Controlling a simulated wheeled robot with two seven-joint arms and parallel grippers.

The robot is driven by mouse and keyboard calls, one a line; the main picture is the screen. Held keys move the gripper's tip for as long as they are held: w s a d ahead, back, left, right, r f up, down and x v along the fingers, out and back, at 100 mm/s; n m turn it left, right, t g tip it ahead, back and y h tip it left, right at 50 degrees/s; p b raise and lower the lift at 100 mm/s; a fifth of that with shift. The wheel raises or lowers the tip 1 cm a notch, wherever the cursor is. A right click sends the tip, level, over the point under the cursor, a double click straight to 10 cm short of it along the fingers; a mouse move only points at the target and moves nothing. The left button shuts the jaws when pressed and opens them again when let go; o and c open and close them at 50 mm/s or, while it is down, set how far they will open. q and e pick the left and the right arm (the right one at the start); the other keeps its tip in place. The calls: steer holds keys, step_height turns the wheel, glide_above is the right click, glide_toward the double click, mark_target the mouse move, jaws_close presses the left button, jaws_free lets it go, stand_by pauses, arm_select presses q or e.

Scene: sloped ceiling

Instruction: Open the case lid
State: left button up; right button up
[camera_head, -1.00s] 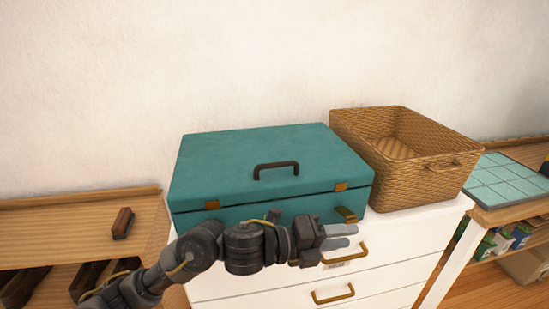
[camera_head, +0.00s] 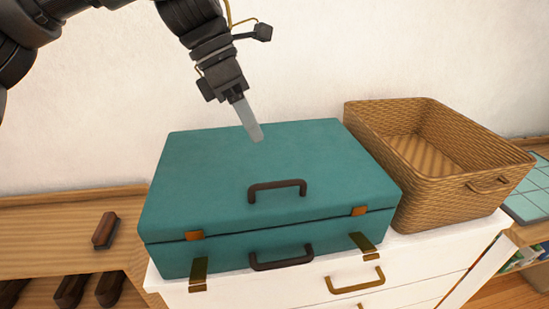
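The teal case (camera_head: 270,190) lies flat on the white drawer cabinet (camera_head: 430,258) with its lid shut. A dark handle (camera_head: 277,188) is on the lid and a second dark handle (camera_head: 281,260) is on the front side. Two orange-brown latch pieces (camera_head: 194,235) sit at the lid's front edge, and two brass strips (camera_head: 198,274) hang at the lower front. My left gripper (camera_head: 255,136) points down over the back of the lid. Its grey fingers overlap from this angle, so I cannot tell its opening or whether it touches the lid. My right gripper is not in view.
A wicker basket (camera_head: 430,160) stands open and empty close to the case's right side. A wooden shelf (camera_head: 60,230) with brushes is on the left. A shelf with a tiled mat (camera_head: 530,195) is on the right. The wall is behind.

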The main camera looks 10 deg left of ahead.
mark_target(278, 182)
arm_select(q)
steer(key=x, duration=0.5)
steer(key=s+x, duration=0.1)
steer(key=x, duration=0.2)
steer(key=shift+f, duration=0.35)
steer(key=shift+d+f, duration=0.3)
steer(key=shift+f, duration=0.45)
jaws_close()
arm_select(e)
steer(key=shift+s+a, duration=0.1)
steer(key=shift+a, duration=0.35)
